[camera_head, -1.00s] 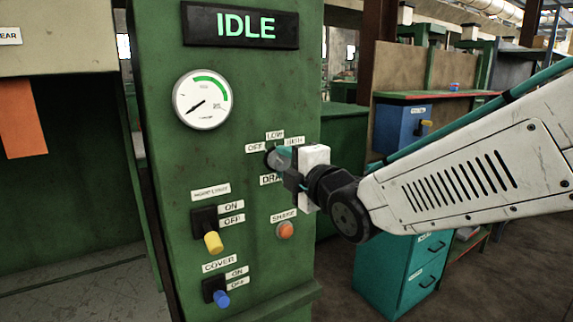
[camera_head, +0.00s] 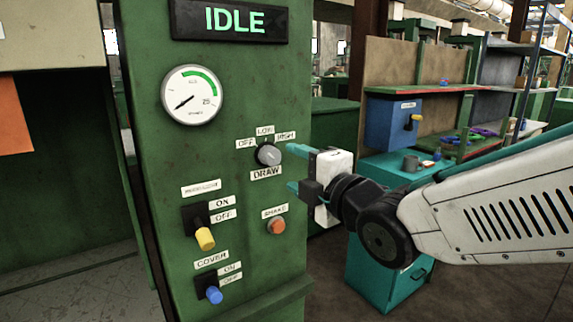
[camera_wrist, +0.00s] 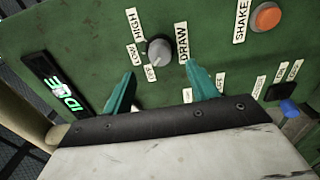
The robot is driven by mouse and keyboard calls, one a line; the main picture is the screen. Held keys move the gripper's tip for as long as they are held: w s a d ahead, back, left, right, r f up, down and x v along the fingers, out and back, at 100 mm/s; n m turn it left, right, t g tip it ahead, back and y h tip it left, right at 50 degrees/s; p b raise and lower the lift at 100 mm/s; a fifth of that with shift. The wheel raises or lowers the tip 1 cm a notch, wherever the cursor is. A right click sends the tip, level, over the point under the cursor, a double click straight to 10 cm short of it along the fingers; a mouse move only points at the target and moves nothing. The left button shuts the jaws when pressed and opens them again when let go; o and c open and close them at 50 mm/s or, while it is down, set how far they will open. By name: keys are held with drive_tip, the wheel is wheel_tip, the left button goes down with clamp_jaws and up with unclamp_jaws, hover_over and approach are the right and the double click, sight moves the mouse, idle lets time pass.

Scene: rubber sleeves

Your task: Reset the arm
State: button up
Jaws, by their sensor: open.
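My gripper (camera_head: 293,168) is open and empty, its two teal fingers apart, just right of the green control panel (camera_head: 150,150). The grey DRAW knob (camera_head: 268,154) sits on the panel to the left of the fingers, clear of them. In the wrist view the knob (camera_wrist: 159,52) shows beyond and between the fingertips (camera_wrist: 165,85), with OFF, LOW and HIGH labels around it. I cannot tell for sure which label it points to.
The panel also carries an IDLE display (camera_head: 234,20), a gauge (camera_head: 192,95), a yellow-handled switch (camera_head: 204,238), a blue-handled COVER switch (camera_head: 213,294) and an orange SHAKE button (camera_head: 276,226). A teal cabinet (camera_head: 365,275) stands behind my arm. A blue box (camera_head: 393,125) is further back.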

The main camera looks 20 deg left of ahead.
drive_tip(key=shift+s+d, duration=0.25)
drive_tip(key=s+d+f+m+g+h, duration=0.35)
drive_tip(key=d+f+m+h, duration=0.55)
drive_tip(key=d+f+m, duration=0.45)
drive_tip(key=s+d+m+g+h, duration=0.2)
drive_tip(key=s+d+m, duration=0.5)
drive_tip(key=d, duration=0.5)
drive_tip(key=s+d+r+m+g+h, duration=0.1)
drive_tip(key=s+d+m+g, duration=0.4)
drive_tip(key=s+d, duration=0.5)
drive_tip(key=shift+s+d+r+m+h, duration=0.2)
drive_tip(key=shift+s+d+m+h, duration=0.15)
drive_tip(key=shift+d+m+h, duration=0.8)
